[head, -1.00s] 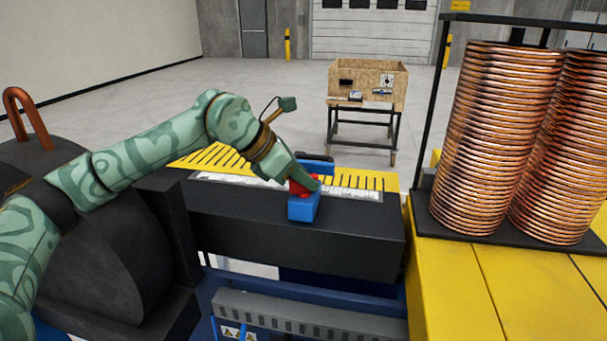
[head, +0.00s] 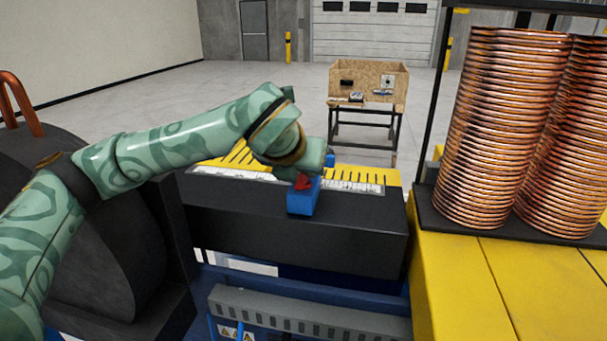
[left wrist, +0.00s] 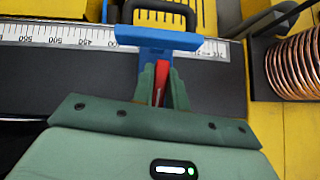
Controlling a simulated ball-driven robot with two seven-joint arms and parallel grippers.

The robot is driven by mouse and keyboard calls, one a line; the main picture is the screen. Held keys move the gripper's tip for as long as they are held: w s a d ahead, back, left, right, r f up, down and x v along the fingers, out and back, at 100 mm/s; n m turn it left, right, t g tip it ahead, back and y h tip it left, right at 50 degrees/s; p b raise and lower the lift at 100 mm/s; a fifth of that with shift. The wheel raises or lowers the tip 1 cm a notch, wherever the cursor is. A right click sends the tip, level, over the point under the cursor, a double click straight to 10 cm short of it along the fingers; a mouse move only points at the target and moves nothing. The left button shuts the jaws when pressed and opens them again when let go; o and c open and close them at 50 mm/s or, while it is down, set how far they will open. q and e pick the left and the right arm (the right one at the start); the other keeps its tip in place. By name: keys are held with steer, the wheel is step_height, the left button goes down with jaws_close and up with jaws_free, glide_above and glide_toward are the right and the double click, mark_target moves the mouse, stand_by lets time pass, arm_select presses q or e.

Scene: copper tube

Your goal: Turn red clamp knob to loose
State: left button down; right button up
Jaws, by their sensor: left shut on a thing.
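The red clamp knob (head: 303,182) sits on top of the blue clamp (head: 303,201), on the black beam of the machine. My left gripper (head: 300,176) comes in from the left and covers part of the knob in the head view. In the left wrist view the green fingers of my left gripper (left wrist: 161,88) are shut on the red knob (left wrist: 161,80), which shows as a narrow upright strip between them. The blue clamp (left wrist: 165,40) lies just beyond the fingertips, with a black handle behind it. My right gripper is in neither view.
A white ruler scale (head: 345,183) and yellow slotted plate (head: 365,173) run along the beam. Tall copper coils (head: 500,130) stand at the right on a yellow surface (head: 500,290). A wooden box (head: 370,82) on a stand is farther back, with open floor around it.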

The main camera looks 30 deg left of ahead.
arm_select(q)
steer(key=shift+n+y+b, duration=0.7)
steer(key=shift+n, duration=0.1)
steer(key=c, duration=1.4)
jaws_free()
steer(key=p+v, duration=0.1)
steer(key=v, duration=1.5)
steer(key=shift+r, duration=0.3)
